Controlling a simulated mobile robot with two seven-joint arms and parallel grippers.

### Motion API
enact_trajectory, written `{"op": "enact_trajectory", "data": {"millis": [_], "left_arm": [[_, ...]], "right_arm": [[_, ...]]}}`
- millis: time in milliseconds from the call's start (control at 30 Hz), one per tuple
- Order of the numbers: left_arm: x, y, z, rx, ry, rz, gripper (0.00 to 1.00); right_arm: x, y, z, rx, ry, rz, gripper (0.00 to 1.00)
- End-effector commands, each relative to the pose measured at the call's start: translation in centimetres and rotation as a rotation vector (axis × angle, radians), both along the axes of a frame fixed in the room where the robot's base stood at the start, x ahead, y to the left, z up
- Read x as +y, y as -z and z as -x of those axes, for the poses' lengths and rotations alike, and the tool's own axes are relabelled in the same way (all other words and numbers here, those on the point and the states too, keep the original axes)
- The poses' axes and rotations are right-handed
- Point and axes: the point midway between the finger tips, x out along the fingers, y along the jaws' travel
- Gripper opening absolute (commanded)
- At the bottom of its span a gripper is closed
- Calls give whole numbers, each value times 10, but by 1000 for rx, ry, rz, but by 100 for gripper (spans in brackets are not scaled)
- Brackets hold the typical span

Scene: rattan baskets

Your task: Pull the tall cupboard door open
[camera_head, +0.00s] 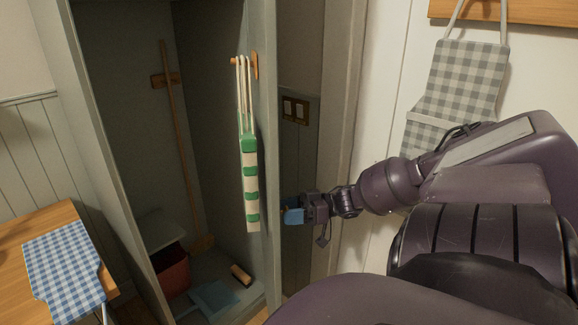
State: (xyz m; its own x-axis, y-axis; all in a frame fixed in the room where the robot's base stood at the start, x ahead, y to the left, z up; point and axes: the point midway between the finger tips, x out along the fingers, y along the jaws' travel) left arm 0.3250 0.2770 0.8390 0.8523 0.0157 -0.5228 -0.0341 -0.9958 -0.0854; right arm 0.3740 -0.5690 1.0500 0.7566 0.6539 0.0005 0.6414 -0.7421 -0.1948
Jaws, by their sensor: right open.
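The tall grey-green cupboard (95,130) stands open at the left of centre, its dark inside in view. An upright grey panel (270,190), which seems to be its door, stands edge-on towards me at the right of the opening. A striped green and white bag (251,185) hangs on that panel from a wooden peg (254,66). My right gripper (291,211), with blue fingertips, is open just right of the panel's edge. I cannot tell whether it touches the panel. My left gripper is out of view.
A broom (175,140), a red bucket (171,272), a blue dustpan (213,298) and a small brush (241,275) are inside the cupboard. A wooden table (50,225) with a blue checked cloth (64,268) stands left. A grey checked apron (461,85) hangs right.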

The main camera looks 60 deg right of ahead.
Motion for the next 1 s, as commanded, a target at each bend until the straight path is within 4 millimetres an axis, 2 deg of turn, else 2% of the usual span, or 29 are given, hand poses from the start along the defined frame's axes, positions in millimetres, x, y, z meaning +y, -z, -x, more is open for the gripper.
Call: {"op": "enact_trajectory", "data": {"millis": [167, 700, 833, 1000], "left_arm": [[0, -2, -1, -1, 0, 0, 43], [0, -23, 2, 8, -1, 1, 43], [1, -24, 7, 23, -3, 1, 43], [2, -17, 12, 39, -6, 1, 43]], "right_arm": [[0, -8, 0, 1, 0, 1, 58], [0, -100, 1, 4, 0, 1, 58], [0, -118, 0, 5, -1, 2, 58], [-1, -129, 1, 3, 1, 3, 58]]}}
